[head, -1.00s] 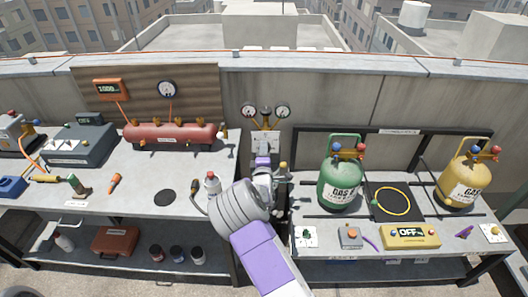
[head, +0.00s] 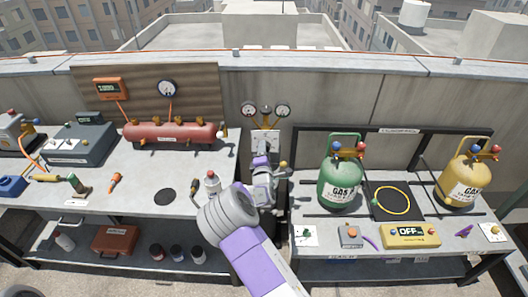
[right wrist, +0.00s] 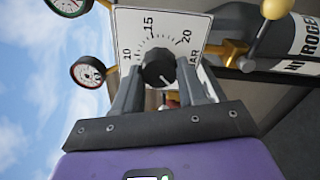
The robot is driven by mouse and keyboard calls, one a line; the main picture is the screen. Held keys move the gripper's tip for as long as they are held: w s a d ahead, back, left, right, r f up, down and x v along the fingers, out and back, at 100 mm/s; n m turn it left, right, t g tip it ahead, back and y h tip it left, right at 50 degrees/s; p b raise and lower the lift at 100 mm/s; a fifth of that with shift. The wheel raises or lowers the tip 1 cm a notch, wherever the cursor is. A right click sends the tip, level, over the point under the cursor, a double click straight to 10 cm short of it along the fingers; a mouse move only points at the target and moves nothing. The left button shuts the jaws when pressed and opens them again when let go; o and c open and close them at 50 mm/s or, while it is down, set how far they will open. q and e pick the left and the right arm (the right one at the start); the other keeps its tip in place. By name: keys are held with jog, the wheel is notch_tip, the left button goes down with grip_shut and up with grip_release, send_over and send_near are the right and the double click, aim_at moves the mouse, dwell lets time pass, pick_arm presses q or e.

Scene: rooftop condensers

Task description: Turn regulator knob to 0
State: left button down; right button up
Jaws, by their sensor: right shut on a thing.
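The regulator's black knob (right wrist: 158,70) sits on a white dial plate (right wrist: 188,24) printed with 10, 15, 20 and a bar scale. My right gripper (right wrist: 158,78) is shut on the knob, one finger on each side. A light mark shows on the knob, but I cannot tell which number it points to. In the head view the dial plate (head: 265,139) stands between the two benches, below two round gauges (head: 283,110). My right gripper (head: 262,164) is in front of its lower part and hides the knob there.
A nitrogen cylinder (right wrist: 306,38) and a brass valve with a ball-shaped knob (right wrist: 274,8) are close by on the right in the wrist view. The left bench holds a red tank (head: 172,133). The right bench holds a green gas cylinder (head: 340,184) and a yellow one (head: 464,187).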

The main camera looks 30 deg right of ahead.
jog(key=o, duration=1.1)
jog(key=shift+c, duration=0.2)
jog(key=shift+s, duration=0.1)
jog(key=v, duration=0.7)
jog(key=shift+s+p, duration=0.2)
jog(key=shift+p, duration=0.25)
jog(key=shift+a, duration=0.1)
jog(key=s+a+f+m+g+y, duration=0.2)
jog(key=s+f+m+g, duration=0.3)
jog(key=f, duration=0.6)
jog(key=s+a+f+m+g+y, duration=0.25)
jog(key=s+f, duration=0.55)
jog(key=f, duration=0.4)
jog(key=s+a+f+m+g+y, duration=0.4)
jog(key=s+a+f+m, duration=0.15)
jog(key=s+a, duration=0.2)
jog(key=s+a+r+m+g+y, duration=0.1)
jog(key=s+a+m+g+y, duration=0.2)
jog(key=s+a, duration=0.8)
jog(key=shift+a+r+m+y, duration=0.4)
jog(key=shift+a+m+y, duration=0.3)
jog(key=shift+a+y, duration=0.45)
